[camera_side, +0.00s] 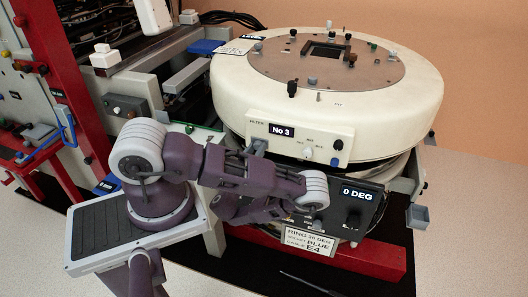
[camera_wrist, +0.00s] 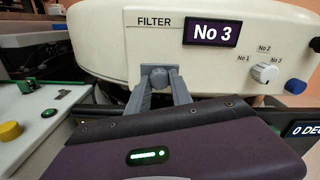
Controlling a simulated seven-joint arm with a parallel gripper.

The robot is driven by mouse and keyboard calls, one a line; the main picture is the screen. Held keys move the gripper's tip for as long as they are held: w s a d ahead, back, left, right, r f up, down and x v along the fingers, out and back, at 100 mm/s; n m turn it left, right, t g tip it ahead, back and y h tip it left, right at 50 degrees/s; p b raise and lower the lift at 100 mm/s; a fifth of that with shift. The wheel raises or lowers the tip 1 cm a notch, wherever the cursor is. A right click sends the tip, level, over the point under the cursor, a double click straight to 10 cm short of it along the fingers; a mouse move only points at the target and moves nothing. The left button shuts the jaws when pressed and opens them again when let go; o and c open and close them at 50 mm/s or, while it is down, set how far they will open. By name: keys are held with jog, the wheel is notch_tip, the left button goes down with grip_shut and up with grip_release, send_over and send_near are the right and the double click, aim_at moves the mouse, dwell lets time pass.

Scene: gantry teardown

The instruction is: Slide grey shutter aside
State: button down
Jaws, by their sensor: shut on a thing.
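My gripper (camera_wrist: 160,88) reaches up to the cream housing (camera_wrist: 108,50) below the FILTER label, its two grey fingers close together. They are shut on a small grey piece with a round knob (camera_wrist: 158,76), which I take to be the grey shutter's grip. The fingers hide much of it, and I cannot make out the rest of the shutter. In the side view my gripper (camera_side: 256,147) meets the front panel's left part, beside the "No 3" display (camera_side: 281,130). The shutter is mostly hidden there by the gripper and wrist.
A selector knob (camera_wrist: 264,72) marked No 1 to No 3 sits right of the gripper. A dark panel reading "0 DEG" (camera_side: 357,194) is below the housing. A green-edged plate (camera_wrist: 42,115) with a yellow knob (camera_wrist: 10,130) lies left of the wrist.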

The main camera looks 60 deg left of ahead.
jog(key=shift+s+a, duration=0.15)
jog(key=shift+s, duration=0.1)
jog(key=c, duration=1.1)
grip_release()
jog(key=shift+c, duration=0.2)
jog(key=shift+s+d, duration=0.1)
jog(key=shift+d, duration=0.1)
jog(key=v, duration=0.6)
jog(key=shift+s+d, duration=0.2)
jog(key=shift+r, duration=0.1)
